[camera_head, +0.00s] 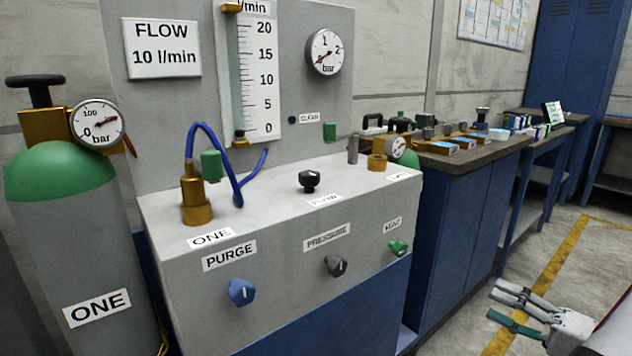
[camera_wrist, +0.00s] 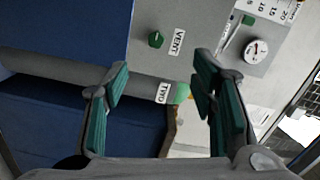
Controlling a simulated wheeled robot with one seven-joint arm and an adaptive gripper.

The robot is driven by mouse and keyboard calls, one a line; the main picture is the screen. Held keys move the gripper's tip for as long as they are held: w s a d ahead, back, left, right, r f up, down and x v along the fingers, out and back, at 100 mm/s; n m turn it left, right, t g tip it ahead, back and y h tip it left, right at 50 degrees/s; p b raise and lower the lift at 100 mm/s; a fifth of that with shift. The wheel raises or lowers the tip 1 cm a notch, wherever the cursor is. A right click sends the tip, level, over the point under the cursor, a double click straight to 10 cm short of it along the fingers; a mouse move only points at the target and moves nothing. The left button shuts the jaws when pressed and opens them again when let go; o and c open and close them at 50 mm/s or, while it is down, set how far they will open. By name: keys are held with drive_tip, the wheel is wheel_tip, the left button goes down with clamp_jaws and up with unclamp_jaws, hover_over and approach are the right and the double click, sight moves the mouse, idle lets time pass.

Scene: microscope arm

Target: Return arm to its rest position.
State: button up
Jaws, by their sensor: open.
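My gripper (camera_head: 503,302) is at the lower right of the head view, over the open floor and to the right of the grey gas panel (camera_head: 290,280). It is open and empty, and its fingers point left toward the panel side. In the wrist view my gripper (camera_wrist: 160,72) shows two teal-padded fingers spread apart with nothing between them. Beyond them are a green knob (camera_wrist: 156,39) by the VENT label and a cylinder labelled TWO (camera_wrist: 140,88). Most of my arm is out of view.
Cylinder ONE (camera_head: 65,250) stands at the left. The panel front carries a blue PURGE knob (camera_head: 241,292), a black PRESSURE knob (camera_head: 335,265) and a green knob (camera_head: 398,247). A blue-fronted workbench (camera_head: 470,158) with equipment stands behind. The floor (camera_head: 560,235) at right is clear.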

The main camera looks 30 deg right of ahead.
drive_tip(key=w+a+r+n+g+y, duration=0.2)
drive_tip(key=w+a+r+g+y, duration=0.15)
drive_tip(key=a, duration=0.45)
drive_tip(key=w+a+r+n+g+y, duration=0.2)
drive_tip(key=w+a+r+n+g, duration=0.15)
drive_tip(key=a, duration=0.45)
drive_tip(key=w+a+r+n+g+y, duration=0.25)
drive_tip(key=a+g, duration=0.25)
drive_tip(key=a, duration=0.3)
drive_tip(key=s+a+r+n+g+h, duration=0.1)
drive_tip(key=s+a+n+g+h, duration=0.5)
drive_tip(key=a, duration=0.8)
drive_tip(key=s+h, duration=0.5)
drive_tip(key=s, duration=0.3)
wheel_tip(320, 180, up, 33)
drive_tip(key=d+t+p, duration=0.1)
drive_tip(key=t+p, duration=0.3)
drive_tip(key=p, duration=2.7)
drive_tip(key=shift+t, duration=0.3)
drive_tip(key=shift+d+f, duration=0.1)
